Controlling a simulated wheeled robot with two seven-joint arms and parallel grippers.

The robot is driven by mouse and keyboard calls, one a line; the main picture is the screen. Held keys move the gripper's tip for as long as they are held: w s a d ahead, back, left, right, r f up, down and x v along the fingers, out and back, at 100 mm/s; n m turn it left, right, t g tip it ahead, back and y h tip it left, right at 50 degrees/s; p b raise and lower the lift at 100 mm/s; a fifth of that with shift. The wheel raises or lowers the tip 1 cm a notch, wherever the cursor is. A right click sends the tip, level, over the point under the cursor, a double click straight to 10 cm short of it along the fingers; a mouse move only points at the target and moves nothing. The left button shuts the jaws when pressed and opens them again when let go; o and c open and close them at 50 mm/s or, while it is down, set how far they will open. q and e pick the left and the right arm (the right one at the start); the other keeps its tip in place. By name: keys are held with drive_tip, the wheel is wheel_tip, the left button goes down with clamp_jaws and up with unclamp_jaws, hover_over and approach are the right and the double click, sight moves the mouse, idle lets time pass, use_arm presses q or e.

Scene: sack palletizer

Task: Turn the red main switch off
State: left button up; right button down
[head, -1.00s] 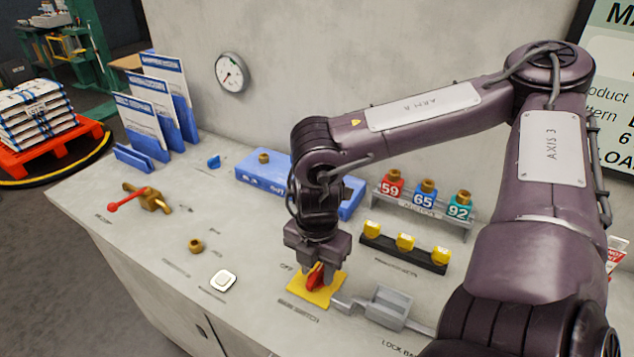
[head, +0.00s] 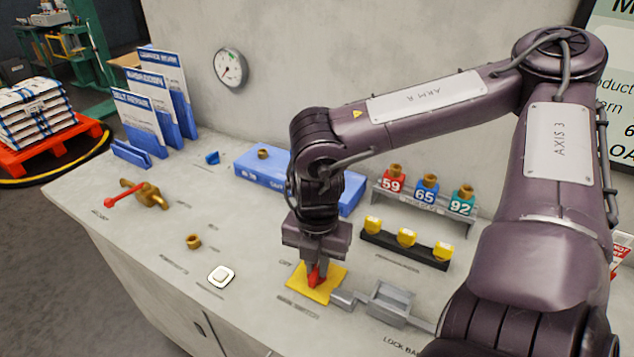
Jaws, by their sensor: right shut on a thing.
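The red main switch (head: 314,279) is a red handle on a yellow plate (head: 301,287) on the grey bench. My right gripper (head: 316,271) points down over the plate and is shut on the red handle. The fingers hide part of the handle. The word "OFF" is printed on the bench at the plate's upper left, and the switch's label lies below the plate. My left gripper is not in view.
A grey lock bar (head: 388,304) lies right of the plate. Behind are yellow padlocks (head: 407,237) in a black rack, numbered tags (head: 426,190) and a blue box (head: 262,168). A red-handled brass valve (head: 150,195) and a white button (head: 221,276) are to the left.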

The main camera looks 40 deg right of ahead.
drive_tip(key=n+b, duration=0.2)
drive_tip(key=n, duration=0.1)
drive_tip(key=shift+f+n, duration=0.15)
drive_tip(key=shift+n, duration=0.15)
drive_tip(key=n+b, duration=0.1)
drive_tip(key=n, duration=0.2)
drive_tip(key=shift+n+b, duration=0.3)
drive_tip(key=shift+b, duration=0.1)
drive_tip(key=n+b, duration=0.1)
drive_tip(key=n, duration=0.3)
drive_tip(key=shift+n, duration=0.3)
drive_tip(key=shift+n+b, duration=0.35)
drive_tip(key=shift+n, duration=1.55)
drive_tip(key=shift+r, duration=0.2)
drive_tip(key=c, duration=1.4)
unclamp_jaws()
drive_tip(key=shift+c, duration=0.2)
